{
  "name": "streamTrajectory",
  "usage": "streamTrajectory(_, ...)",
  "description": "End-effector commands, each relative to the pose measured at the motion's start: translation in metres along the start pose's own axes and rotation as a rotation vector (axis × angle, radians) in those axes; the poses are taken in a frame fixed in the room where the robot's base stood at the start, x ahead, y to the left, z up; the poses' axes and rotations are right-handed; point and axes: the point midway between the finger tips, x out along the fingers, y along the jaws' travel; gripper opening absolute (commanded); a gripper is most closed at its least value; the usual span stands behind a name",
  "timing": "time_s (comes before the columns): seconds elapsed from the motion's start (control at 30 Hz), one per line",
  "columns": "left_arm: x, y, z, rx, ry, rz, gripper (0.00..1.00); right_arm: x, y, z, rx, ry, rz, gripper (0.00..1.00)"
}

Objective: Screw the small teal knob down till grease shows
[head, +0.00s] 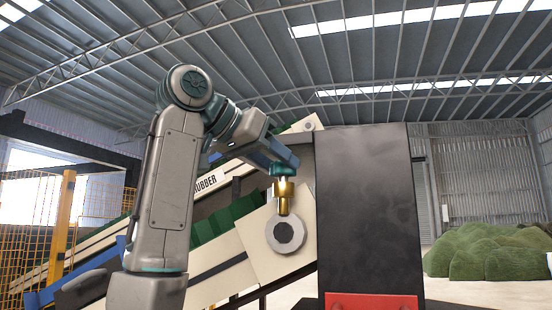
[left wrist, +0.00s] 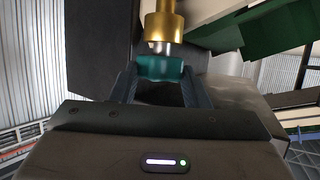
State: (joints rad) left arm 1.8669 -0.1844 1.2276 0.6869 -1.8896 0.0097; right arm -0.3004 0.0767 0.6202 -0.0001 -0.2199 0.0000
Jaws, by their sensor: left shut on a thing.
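The small teal knob (head: 284,170) sits on top of a brass grease cup (head: 283,196) beside the conveyor's end roller. In the left wrist view, the knob (left wrist: 160,68) is between the two dark fingers, and the brass cup (left wrist: 164,22) shows beyond it. A short pale, shiny stretch shows between knob and brass. I cannot tell whether any of it is grease. My left gripper (head: 282,163) reaches down from above and is shut on the knob. It also shows large in the left wrist view (left wrist: 158,88). My right gripper is out of view.
The cream conveyor frame (head: 262,262) with a grey round roller end (head: 285,235) is just below the cup. A tall dark panel (head: 368,200) stands close on the right, with a red part (head: 372,302) at its foot. Green turf (head: 485,252) is heaped far right.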

Motion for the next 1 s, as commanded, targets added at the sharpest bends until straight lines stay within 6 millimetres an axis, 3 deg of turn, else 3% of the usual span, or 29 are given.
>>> streamTrajectory(0.4, -0.0004, -0.0003, -0.0009, 0.003, 0.002, 0.006, 0.19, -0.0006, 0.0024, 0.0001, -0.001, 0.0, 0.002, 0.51)
streamTrajectory(0.43, -0.0004, -0.0002, -0.0009, 0.003, 0.002, 0.006, 0.46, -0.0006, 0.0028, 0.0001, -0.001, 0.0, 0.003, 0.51)
streamTrajectory(0.53, -0.0003, -0.0003, -0.0007, 0.003, 0.002, 0.006, 0.64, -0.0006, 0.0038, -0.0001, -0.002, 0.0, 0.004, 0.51)
streamTrajectory(1.0, 0.0003, -0.0009, 0.0001, 0.002, 0.0, 0.006, 0.64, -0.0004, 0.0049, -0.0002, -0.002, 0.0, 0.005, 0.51)
